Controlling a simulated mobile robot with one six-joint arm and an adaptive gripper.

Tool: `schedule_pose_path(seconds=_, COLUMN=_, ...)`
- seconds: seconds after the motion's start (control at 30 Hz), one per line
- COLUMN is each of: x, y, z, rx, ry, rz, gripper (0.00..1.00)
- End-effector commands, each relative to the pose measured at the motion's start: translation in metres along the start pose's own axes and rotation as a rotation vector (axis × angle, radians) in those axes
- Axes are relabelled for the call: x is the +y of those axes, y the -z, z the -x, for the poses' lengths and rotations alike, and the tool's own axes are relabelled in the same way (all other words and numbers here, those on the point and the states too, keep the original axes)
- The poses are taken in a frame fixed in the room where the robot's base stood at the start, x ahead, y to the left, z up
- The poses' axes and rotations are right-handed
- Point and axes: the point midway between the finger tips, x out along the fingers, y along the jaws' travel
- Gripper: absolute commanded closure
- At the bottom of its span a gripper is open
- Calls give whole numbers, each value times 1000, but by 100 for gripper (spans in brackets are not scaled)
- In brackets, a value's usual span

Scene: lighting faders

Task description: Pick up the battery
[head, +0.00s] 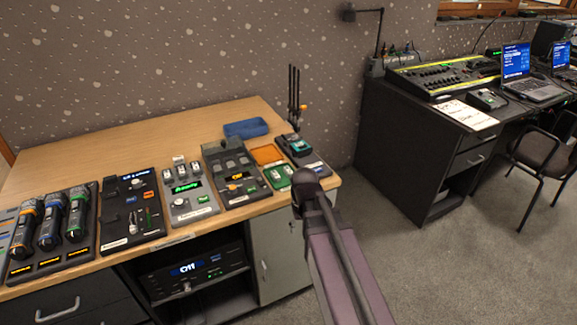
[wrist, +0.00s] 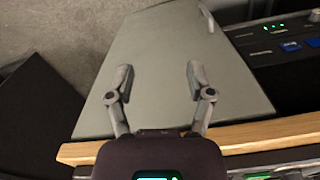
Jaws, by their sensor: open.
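I cannot tell for sure which item is the battery; nothing in either view is clearly one. Small blocks (head: 180,167) stand on a grey unit with a green display on the wooden desk in the head view. A green item (head: 278,176) lies close to the desk's right front corner, partly behind my arm. My gripper (wrist: 159,82) is open in the wrist view, with nothing between its fingers. It faces the grey cabinet door (wrist: 170,50), beyond the desk's wooden edge. In the head view my arm reaches the desk's right front corner, and its fingers are hidden.
The wooden desk (head: 130,143) holds several control units, a blue tray (head: 246,128), an orange tray (head: 267,154) and a dark holder with upright rods (head: 294,95). A black desk (head: 385,130) with a console and laptops stands right. Carpet (head: 430,265) between is clear.

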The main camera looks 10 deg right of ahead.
Motion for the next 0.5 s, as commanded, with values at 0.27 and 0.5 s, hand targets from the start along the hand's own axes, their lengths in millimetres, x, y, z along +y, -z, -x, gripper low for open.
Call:
schedule_pose_path(seconds=0.27, x=2, y=61, z=62, rx=0, ry=0, rz=54, gripper=31)
schedule_pose_path(seconds=0.5, x=5, y=108, z=105, rx=0, ry=0, rz=102, gripper=31)
